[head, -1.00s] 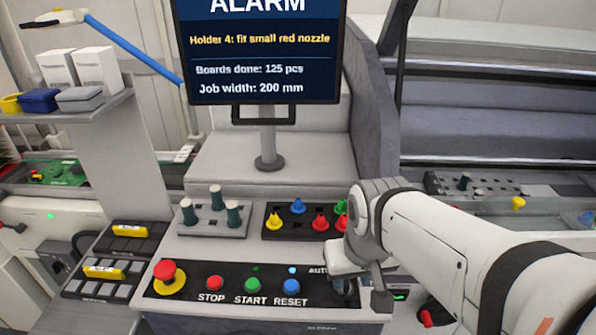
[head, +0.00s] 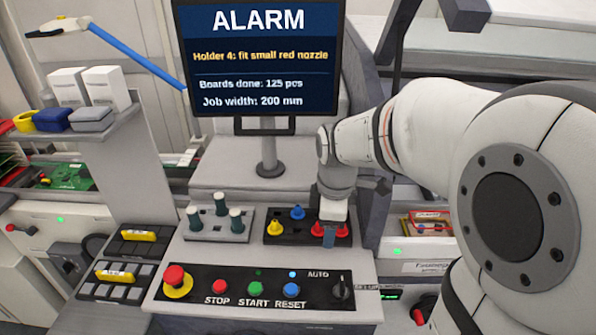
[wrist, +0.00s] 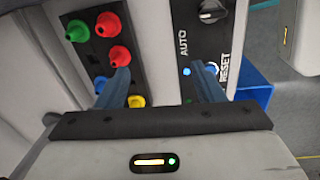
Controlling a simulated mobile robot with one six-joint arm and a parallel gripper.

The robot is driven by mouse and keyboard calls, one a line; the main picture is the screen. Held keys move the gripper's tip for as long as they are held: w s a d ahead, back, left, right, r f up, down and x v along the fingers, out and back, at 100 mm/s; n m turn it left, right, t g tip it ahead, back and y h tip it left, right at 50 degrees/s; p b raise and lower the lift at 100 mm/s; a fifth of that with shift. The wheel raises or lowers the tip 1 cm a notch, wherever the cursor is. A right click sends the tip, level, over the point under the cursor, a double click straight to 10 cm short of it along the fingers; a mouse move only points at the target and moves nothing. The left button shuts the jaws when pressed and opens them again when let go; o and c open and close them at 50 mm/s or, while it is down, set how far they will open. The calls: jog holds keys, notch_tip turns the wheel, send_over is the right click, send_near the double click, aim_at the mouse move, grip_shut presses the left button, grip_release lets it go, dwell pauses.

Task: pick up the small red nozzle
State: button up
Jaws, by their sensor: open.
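Two red nozzles stand in the black nozzle tray (head: 273,240) on the console. In the wrist view one red nozzle (wrist: 108,22) is near the top, beside a green one (wrist: 77,31). The other red nozzle (wrist: 119,57) is at the tip of the left finger, partly covered by it. I cannot tell clearly which red one is the small one. My gripper (wrist: 160,75) is open and empty, its blue fingers pointing down. In the head view my gripper (head: 334,238) is at the right end of the tray and hides part of it.
A yellow nozzle (head: 274,227) and a blue nozzle (head: 297,212) share the tray. A grey holder block (head: 218,224) with dark green pegs stands to its left. The button panel (head: 255,287) lies in front. The monitor (head: 264,60) rises behind and names holder 4, small red nozzle.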

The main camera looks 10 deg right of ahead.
jog(key=w+n+p, duration=0.1)
jog(key=w+n, duration=0.2)
jog(key=n, duration=0.1)
jog(key=w+n+p, duration=0.1)
jog(key=w+n, duration=0.2)
jog(key=n, duration=0.1)
jog(key=w+f+n+g+p, duration=0.1)
jog(key=w+n+p, duration=0.1)
jog(key=w+n, duration=0.1)
jog(key=shift+a+n, duration=0.1)
jog(key=shift+n, duration=0.4)
jog(key=shift+w+f, duration=0.1)
jog(key=shift+f, duration=0.1)
notch_tip(320, 180, down, 8)
jog(key=shift+r+p, duration=0.25)
jog(key=shift+p, duration=0.85)
jog(key=shift+c, duration=0.5)
jog(key=c, duration=1)
notch_tip(320, 180, up, 10)
jog(key=shift+r+b, duration=0.1)
jog(key=shift+b, duration=0.75)
